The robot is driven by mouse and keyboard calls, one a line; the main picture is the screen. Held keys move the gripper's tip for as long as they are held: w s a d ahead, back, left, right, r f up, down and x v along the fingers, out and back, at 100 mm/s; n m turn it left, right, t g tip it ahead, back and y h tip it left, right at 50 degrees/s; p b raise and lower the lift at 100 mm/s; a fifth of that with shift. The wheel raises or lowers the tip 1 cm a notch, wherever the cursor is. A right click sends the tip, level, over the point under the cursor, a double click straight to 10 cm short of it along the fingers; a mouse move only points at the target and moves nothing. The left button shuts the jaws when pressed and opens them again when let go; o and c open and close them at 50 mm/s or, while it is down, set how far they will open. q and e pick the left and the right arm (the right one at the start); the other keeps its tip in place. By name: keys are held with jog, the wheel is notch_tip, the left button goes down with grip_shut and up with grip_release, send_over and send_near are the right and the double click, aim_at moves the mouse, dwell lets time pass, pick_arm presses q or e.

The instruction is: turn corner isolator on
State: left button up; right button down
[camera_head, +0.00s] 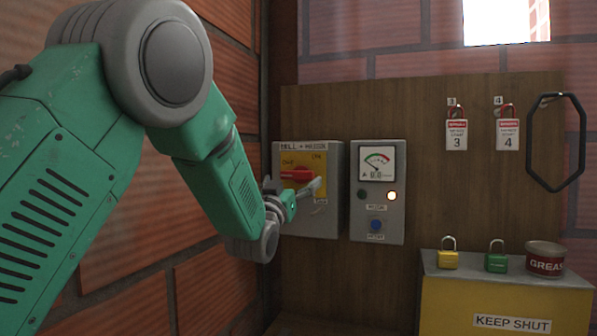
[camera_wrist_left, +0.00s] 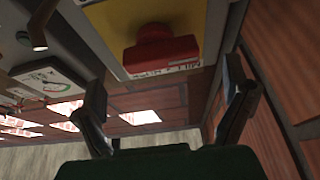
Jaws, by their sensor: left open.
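The corner isolator is a grey box (camera_head: 335,165) on the wooden board by the brick corner, with a yellow plate and small labels hard to read. Its red handle (camera_head: 297,174) lies roughly level across the plate in the head view. My left gripper (camera_head: 291,188) is in front of the box, its fingers near the handle and spread. In the left wrist view, my left gripper (camera_wrist_left: 164,85) is open and empty, and the red handle (camera_wrist_left: 165,50) shows between and beyond its fingertips. Contact cannot be told. The handle's lower side is partly hidden. My right gripper is out of view.
A grey meter panel (camera_head: 396,216) with a lit lamp is just right of the isolator. Brick wall (camera_head: 215,270) is close on the left. A yellow box (camera_head: 450,300) at lower right bears two padlocks and a grease tin (camera_head: 545,257). Red tags hang above.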

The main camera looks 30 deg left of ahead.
aim_at(295, 176)
pick_arm(q)
jog(key=shift+p+x, duration=0.35)
jog(key=shift+x, duration=1.95)
jog(key=shift+a+f, duration=0.1)
jog(key=shift+a, duration=0.05)
jog(key=shift+c, duration=0.4)
jog(key=c, duration=1)
